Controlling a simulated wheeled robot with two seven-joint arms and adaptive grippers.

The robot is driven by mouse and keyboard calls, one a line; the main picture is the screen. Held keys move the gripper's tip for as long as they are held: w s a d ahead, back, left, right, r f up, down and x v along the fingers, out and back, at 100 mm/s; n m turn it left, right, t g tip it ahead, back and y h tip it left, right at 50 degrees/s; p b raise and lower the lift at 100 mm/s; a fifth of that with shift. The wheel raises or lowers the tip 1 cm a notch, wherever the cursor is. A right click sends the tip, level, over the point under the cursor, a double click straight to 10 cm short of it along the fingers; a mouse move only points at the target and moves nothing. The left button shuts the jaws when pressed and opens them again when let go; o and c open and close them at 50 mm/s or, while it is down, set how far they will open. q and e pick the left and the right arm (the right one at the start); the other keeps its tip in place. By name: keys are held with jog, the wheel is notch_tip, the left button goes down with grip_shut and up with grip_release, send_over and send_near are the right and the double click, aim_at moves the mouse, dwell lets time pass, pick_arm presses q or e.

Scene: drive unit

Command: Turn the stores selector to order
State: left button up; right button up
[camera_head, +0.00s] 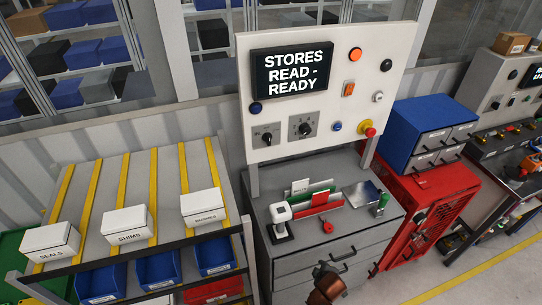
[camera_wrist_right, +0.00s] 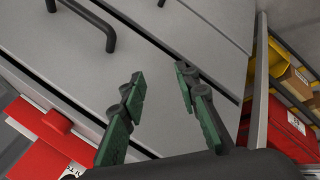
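The white control panel (camera_head: 330,85) stands upright above a grey drawer cabinet. Its screen (camera_head: 290,69) reads "STORES READ - READY". Below the screen are two black rotary selectors on grey plates, a left one (camera_head: 266,136) and a right one (camera_head: 304,127). Their labels are too small to read, so I cannot tell which is the stores selector. My right gripper (camera_head: 326,271) is low in front of the cabinet drawers, well below the panel and apart from both selectors. In the right wrist view the gripper (camera_wrist_right: 160,76) has its green-padded fingers spread, with nothing between them. My left gripper is not in view.
The grey cabinet (camera_head: 325,262) has black handles and carries a white device (camera_head: 281,219), coloured folders (camera_head: 313,199) and a red tag. A sloped rack (camera_head: 137,178) with white boxes stands left. A red cabinet (camera_head: 428,210) stands right. The panel's front is clear.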

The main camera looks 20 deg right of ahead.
jog(key=shift+n+t, duration=0.5)
jog(key=shift+n, duration=0.3)
jog(key=w+r, duration=0.1)
jog(key=r, duration=0.1)
jog(key=w+r, duration=0.1)
jog(key=r, duration=0.2)
jog(key=w+r, duration=0.1)
jog(key=r, duration=0.1)
jog(key=shift+w+a+r+p, duration=0.15)
jog(key=shift+a+r+p, duration=0.15)
jog(key=shift+a+p, duration=0.1)
jog(key=n+t+y+p, duration=0.3)
jog(key=n+t, duration=0.7)
jog(key=n, duration=1.5)
send_near(270, 141)
jog(key=w, duration=0.1)
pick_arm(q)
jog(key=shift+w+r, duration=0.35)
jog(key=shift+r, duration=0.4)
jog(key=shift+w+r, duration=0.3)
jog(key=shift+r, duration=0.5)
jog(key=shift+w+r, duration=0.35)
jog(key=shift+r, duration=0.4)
pick_arm(e)
jog(key=shift+w+a+f, duration=0.1)
jog(key=shift+w+a, duration=0.1)
jog(key=shift+w, duration=1.7)
jog(key=shift+w+a+f, duration=0.1)
jog(key=shift+w+a, duration=0.1)
jog(key=shift+w, duration=1.75)
